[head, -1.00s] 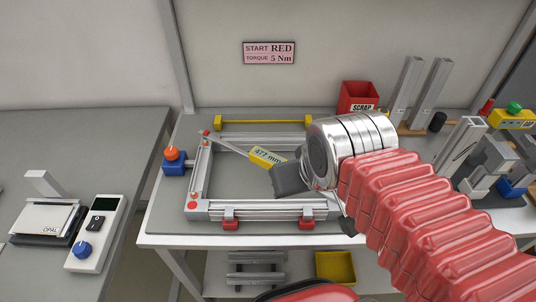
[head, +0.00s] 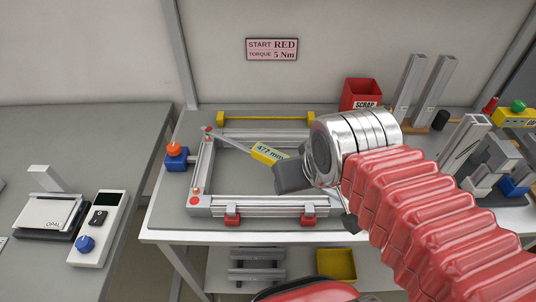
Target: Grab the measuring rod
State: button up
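The measuring rod (head: 236,144) is a thin grey bar with a yellow block marked "477 mm" (head: 270,153). It lies diagonally across the aluminium frame (head: 203,160), from the back left corner towards my gripper. My gripper (head: 293,177) shows as a dark grey part below the silver wrist, right beside the yellow block. It overlaps the rod's right end in the picture. The wrist and red arm hide the frame's right side and the rest of the rod. I cannot tell whether the fingers are touching the rod, or open or shut.
A blue clamp with an orange knob (head: 175,154) stands at the frame's left. Red clamps (head: 232,218) sit at its front edge. A yellow bar (head: 265,118) lies behind. A red scrap bin (head: 361,95) and upright profiles (head: 410,90) stand at the back right.

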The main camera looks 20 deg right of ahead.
aim_at(266, 154)
jog(key=k, duration=1.3)
jog(key=u, duration=0.55)
jog(key=i, duration=1.45)
jog(key=u, duration=0.1)
